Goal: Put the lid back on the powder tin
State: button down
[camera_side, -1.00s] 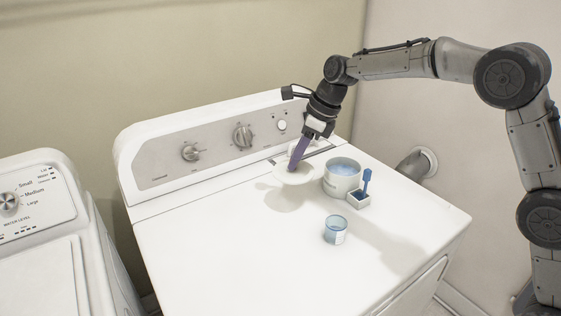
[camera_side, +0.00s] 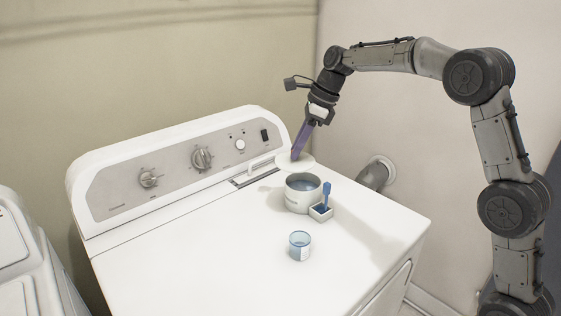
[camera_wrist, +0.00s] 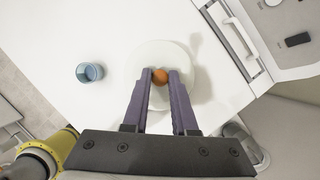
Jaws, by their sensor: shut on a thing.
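The lid (camera_side: 289,166) is a white disc with an orange knob (camera_wrist: 160,76), seen between my fingertips in the wrist view. My gripper (camera_side: 298,154) is shut on this knob and holds the lid roughly level, above the dryer top. The powder tin (camera_side: 298,207) is a white, open round tin with blue-grey contents, standing upright. In the side view the lid appears just behind and above the tin's rim, apart from it. In the wrist view the lid (camera_wrist: 150,52) hides the tin.
The control panel (camera_side: 180,165) rises behind. The dryer top (camera_side: 190,265) is clear at left.

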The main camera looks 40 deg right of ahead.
aim_at(302, 153)
jog(key=d, duration=0.3)
jog(key=shift+w+d+f+m, duration=0.15)
jog(key=shift+d+f+m, duration=0.15)
jog(key=shift+m, duration=0.1)
jog(key=shift+f, duration=3.15)
jog(key=shift+f, duration=0.2)
jog(key=shift+c, duration=0.7)
grip_release()
jog(key=shift+r, duration=0.15)
jog(key=shift+r, duration=3.4)
jog(key=shift+c, duration=0.2)
